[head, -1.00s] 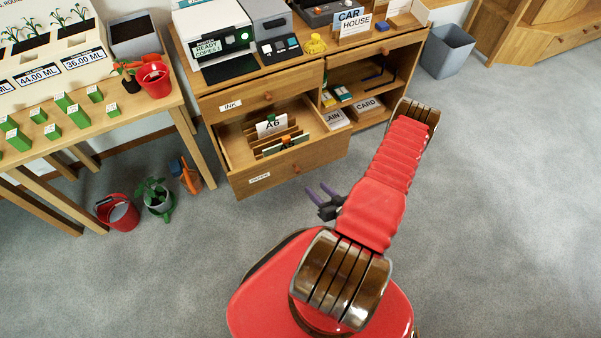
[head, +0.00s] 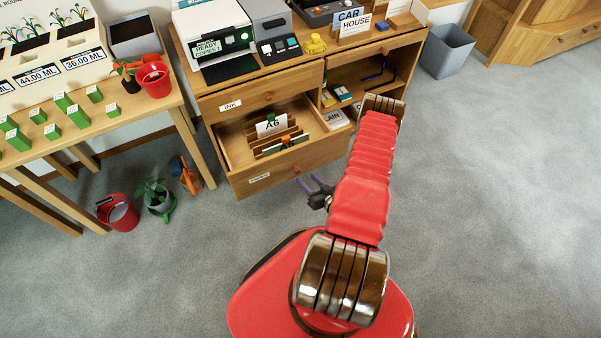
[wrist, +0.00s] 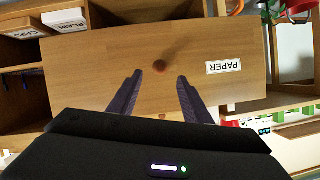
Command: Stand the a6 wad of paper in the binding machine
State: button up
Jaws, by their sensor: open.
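A white piece marked A6 (head: 270,127) stands among wooden dividers in the open lower drawer (head: 243,182); its lower part is hidden. Whether it is a whole wad cannot be told. A grey machine (head: 270,22) with a dark front and small coloured buttons stands beside the printer on the cabinet; I cannot tell for sure that it is the binding machine. My gripper (head: 312,184) is open and empty, just in front of the drawer's front. In the wrist view, its two dark fingers (wrist: 160,80) point at the drawer front (wrist: 100,70), which bears an upside-down PAPER label (wrist: 223,67).
A printer (head: 213,35) stands on the cabinet top, left of the grey machine. Card and plain paper stacks (head: 334,119) lie on the shelf right of the drawer. Pots and a red bucket (head: 119,213) stand on the floor at left.

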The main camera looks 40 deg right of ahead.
aim_at(299, 172)
jog(key=shift+x, duration=3.5)
jog(key=shift+c, duration=0.2)
grip_shut()
